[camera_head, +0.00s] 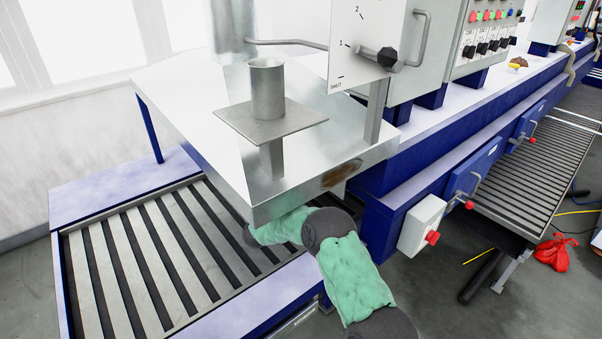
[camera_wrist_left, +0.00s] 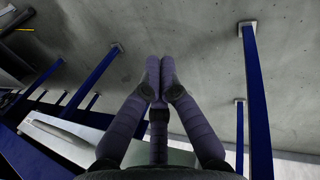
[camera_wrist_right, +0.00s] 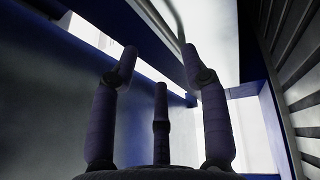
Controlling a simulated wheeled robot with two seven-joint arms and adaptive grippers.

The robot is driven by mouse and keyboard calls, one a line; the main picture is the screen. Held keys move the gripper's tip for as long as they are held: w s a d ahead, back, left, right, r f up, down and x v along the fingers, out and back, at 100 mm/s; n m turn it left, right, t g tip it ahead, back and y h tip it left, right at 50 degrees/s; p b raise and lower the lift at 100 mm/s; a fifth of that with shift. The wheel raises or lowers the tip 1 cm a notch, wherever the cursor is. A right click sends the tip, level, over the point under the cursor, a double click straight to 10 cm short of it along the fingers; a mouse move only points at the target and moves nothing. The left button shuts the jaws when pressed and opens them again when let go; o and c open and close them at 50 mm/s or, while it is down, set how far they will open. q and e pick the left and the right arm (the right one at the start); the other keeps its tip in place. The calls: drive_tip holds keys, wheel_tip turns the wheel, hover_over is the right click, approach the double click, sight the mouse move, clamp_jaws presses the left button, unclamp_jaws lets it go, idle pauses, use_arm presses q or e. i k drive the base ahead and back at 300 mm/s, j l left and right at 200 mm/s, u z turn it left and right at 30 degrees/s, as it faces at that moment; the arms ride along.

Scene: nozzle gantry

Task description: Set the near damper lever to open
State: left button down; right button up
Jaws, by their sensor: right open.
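The near damper lever, with a black knob (camera_head: 388,57), sits on a white scale plate (camera_head: 358,30) at the top of the head view. In the right wrist view my right gripper (camera_wrist_right: 157,65) is open and empty, with the lever not recognisable. In the left wrist view my left gripper (camera_wrist_left: 160,65) has its fingertips together, empty, above the concrete floor.
A sheet-metal hood (camera_head: 190,95) with a short upright pipe (camera_head: 267,88) on a square plate stands over a slatted conveyor (camera_head: 150,260). A white switch box (camera_head: 421,222) with a red knob is right of my arm. Blue legs (camera_wrist_left: 257,100) stand near my left gripper.

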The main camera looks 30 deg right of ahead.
sight(386, 58)
drive_tip(key=k, duration=1)
